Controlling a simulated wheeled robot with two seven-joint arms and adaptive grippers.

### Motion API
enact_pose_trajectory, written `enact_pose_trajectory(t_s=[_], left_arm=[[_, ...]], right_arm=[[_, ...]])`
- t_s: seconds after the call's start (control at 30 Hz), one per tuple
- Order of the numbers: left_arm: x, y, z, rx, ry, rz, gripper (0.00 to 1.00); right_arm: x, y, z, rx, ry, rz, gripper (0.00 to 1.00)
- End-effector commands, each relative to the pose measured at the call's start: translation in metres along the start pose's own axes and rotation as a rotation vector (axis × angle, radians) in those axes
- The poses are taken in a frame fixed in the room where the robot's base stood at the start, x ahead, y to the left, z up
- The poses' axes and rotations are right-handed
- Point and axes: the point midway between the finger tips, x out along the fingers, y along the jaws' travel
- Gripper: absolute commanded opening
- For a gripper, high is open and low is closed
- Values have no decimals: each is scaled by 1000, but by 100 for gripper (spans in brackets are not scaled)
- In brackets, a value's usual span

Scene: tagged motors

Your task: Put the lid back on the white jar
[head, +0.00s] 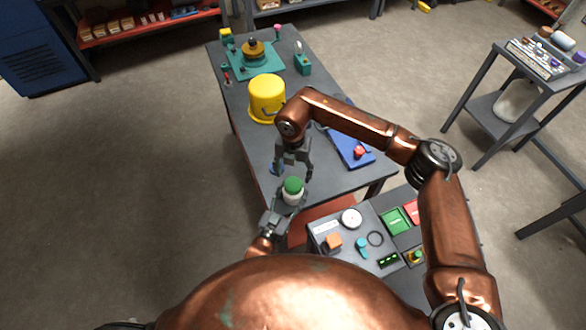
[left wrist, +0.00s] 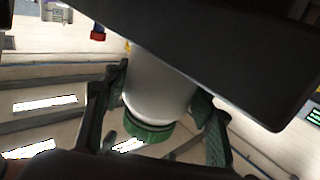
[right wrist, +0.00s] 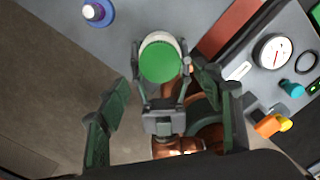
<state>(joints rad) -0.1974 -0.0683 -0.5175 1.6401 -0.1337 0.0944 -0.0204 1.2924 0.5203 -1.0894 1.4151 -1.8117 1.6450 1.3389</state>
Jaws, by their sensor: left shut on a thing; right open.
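The white jar (head: 292,198) is held off the table's near end, roughly upright, with the green lid (head: 293,185) over its mouth. In the right wrist view the lid (right wrist: 160,62) covers most of the top, with a white rim (right wrist: 160,37) showing along one side. In the left wrist view the green lid (left wrist: 147,131) is at the end of the white body (left wrist: 160,85). I cannot tell if it is fully seated. My left gripper (head: 283,210) is shut on the jar's sides. My right gripper (head: 293,173) is open just above the lid, its fingers apart from it.
A yellow bucket (head: 267,99) and a blue tray (head: 347,148) stand on the grey table (head: 240,110). A small blue-ringed object (right wrist: 97,12) is near the table's end. A panel with a gauge (head: 351,218) and green box (head: 396,220) lies to the right.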

Motion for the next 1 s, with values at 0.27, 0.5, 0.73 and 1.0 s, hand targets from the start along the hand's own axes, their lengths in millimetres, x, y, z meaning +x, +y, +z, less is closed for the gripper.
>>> enact_pose_trajectory(t_s=[0.27, 0.5, 0.73, 1.0], left_arm=[[0, 0, 0, -1, -1, 0, 0], [0, 0, 0, -1, -1, 0, 0], [0, 0, 0, -1, 0, 0, 0], [0, 0, 0, -1, 0, 0, 0]], right_arm=[[-4, 0, 0, -559, 0, 1, 60], [-8, 1, 0, -1043, 0, 1, 60], [-11, 0, 0, -1508, 0, 0, 60], [-14, 0, 0, -2052, 1, 0, 60]])
